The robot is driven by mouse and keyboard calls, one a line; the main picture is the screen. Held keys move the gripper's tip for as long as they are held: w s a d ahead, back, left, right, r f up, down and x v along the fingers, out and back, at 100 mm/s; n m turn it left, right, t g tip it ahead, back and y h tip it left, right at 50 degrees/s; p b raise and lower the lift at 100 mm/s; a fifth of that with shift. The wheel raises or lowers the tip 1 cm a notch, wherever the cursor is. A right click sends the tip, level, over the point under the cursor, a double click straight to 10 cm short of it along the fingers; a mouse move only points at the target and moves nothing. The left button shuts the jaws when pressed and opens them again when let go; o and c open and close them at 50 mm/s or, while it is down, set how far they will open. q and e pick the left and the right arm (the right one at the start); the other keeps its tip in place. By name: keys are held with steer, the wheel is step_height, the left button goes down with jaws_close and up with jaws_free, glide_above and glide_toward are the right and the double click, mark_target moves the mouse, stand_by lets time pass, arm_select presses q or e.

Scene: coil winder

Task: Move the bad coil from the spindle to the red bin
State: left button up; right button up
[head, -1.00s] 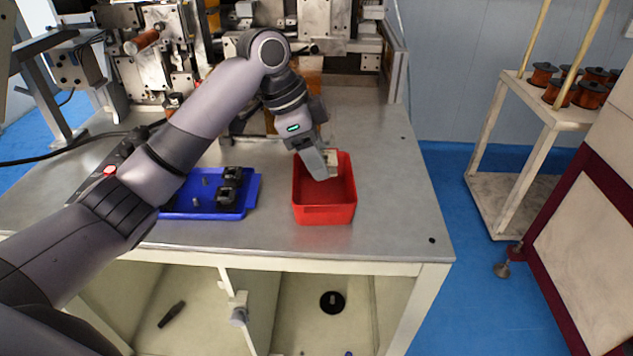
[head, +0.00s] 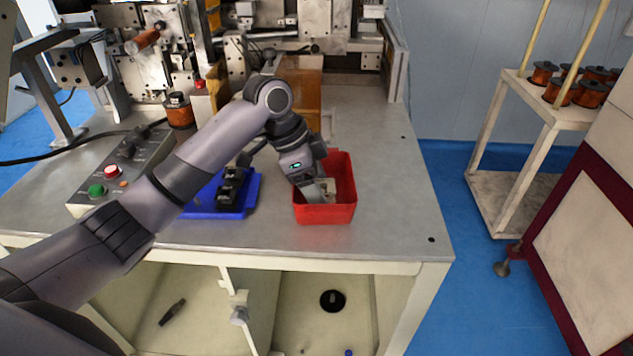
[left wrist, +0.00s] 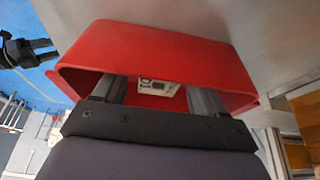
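The red bin (head: 325,215) stands on the grey table, right of the blue tray. My left gripper (head: 324,190) reaches down into it. In the left wrist view its two fingers (left wrist: 158,95) are spread inside the bin. The coil also shows partly in the head view (head: 329,187), low in the bin. My right gripper (left wrist: 30,52) shows black at the left wrist view's upper left, its prongs apart and empty.
The blue tray (head: 215,211) holds black parts (head: 229,188) left of the bin. A control box with red and green buttons (head: 108,180) sits farther left. The winding machine stands behind. A rack with copper spools (head: 560,90) is at right. The table right of the bin is clear.

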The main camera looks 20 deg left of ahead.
arm_select(q)
steer(key=b+v, duration=0.1)
steer(key=v, duration=1.1)
steer(key=shift+r, duration=0.15)
stand_by(0.3)
